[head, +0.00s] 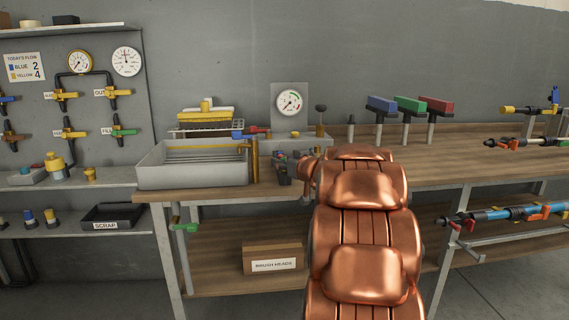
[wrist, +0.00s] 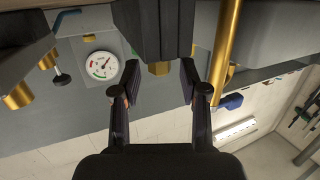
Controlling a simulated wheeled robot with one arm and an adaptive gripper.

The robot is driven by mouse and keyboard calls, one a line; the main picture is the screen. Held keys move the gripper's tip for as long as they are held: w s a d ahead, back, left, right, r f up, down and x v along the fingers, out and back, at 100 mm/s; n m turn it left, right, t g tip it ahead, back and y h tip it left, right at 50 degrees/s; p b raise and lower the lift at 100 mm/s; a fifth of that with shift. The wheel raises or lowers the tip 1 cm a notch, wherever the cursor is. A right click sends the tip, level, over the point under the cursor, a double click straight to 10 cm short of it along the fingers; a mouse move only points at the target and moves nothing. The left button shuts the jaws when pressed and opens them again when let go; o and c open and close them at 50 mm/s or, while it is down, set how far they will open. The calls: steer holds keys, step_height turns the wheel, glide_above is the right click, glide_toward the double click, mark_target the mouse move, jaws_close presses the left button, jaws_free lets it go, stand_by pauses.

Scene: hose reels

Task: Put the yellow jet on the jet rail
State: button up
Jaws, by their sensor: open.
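I cannot single out the yellow jet with certainty. A small gold-yellow end (wrist: 158,68) shows between my fingers in the wrist view, at the edge of a dark block (wrist: 152,28). My gripper (wrist: 160,84) is open, with its two dark fingers apart on either side of that end. I cannot tell whether they touch it. In the head view my copper arm hides most of my gripper. I cannot tell whether this strip is the jet rail.
A grey tray (head: 192,178) stands left of a gold post (head: 254,160); the post also shows in the wrist view (wrist: 226,48). Blue, green and red-headed tools (head: 408,105) stand to the right. Bench space at right (head: 450,165) is clear.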

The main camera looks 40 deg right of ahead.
steer(key=shift+s+r, duration=0.15)
steer(key=shift+r, duration=0.4)
steer(key=p+v, duration=0.2)
steer(key=v, duration=0.9)
steer(key=shift+s+a+p, duration=0.2)
steer(key=shift+s+p, duration=0.15)
steer(key=shift+w+f, duration=0.1)
